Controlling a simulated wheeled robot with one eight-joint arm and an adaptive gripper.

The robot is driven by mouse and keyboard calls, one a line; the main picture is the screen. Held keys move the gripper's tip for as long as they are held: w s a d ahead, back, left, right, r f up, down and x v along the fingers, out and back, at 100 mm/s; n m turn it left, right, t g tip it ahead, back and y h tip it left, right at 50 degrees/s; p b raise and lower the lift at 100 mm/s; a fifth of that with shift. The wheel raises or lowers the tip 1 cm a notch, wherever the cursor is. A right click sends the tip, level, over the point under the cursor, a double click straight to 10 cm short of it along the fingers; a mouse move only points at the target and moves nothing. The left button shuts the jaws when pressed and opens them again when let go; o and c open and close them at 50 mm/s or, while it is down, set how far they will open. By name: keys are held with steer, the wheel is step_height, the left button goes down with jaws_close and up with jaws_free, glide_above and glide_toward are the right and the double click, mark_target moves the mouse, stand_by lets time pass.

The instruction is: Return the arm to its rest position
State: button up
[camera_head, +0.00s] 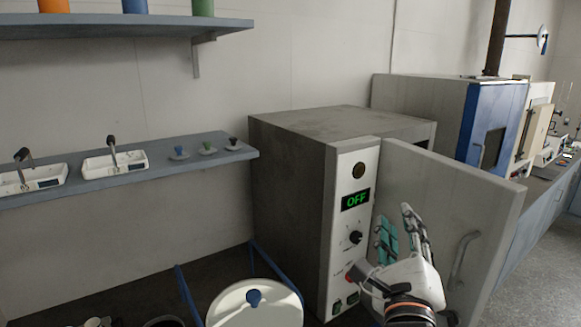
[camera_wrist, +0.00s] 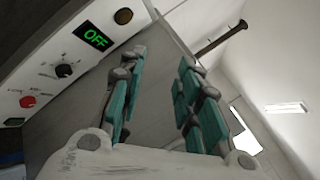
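My gripper (camera_head: 401,232) is in front of the grey oven-like machine (camera_head: 290,190), beside its control panel and before its open door (camera_head: 455,205). In the wrist view my gripper (camera_wrist: 158,92) has its two teal-padded fingers spread apart with nothing between them. The panel display (camera_head: 355,199) reads OFF in green and also shows in the wrist view (camera_wrist: 95,38). A black knob (camera_head: 355,237) and a red button (camera_head: 349,277) sit below the display; the red button also shows in the wrist view (camera_wrist: 27,102).
The open door with its handle (camera_head: 463,260) stands close to the right of my gripper. A wall shelf (camera_head: 130,172) holds white instruments at left. A round white lid (camera_head: 255,305) with a blue knob is at the lower front. A blue-sided machine (camera_head: 485,125) stands at the back right.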

steer(key=a+f+n+g+y+b, duration=0.2)
steer(key=a+f+n+g+y, duration=0.55)
steer(key=n, duration=1.45)
steer(key=s+d+f+n+g+h+b, duration=0.1)
steer(key=s+d+f+n+g, duration=0.1)
steer(key=s+d+f+n, duration=0.2)
steer(key=s+d+f+n+g+h+b, duration=0.1)
steer(key=s+d+f+n+g, duration=0.2)
steer(key=s+f, duration=0.3)
step_height(320, 180, down, 3)
steer(key=shift+d+f+n, duration=0.1)
steer(key=shift+d+n, duration=0.3)
steer(key=shift+n, duration=0.1)
steer(key=shift+s+g+h, duration=0.1)
steer(key=shift+g+h, duration=0.15)
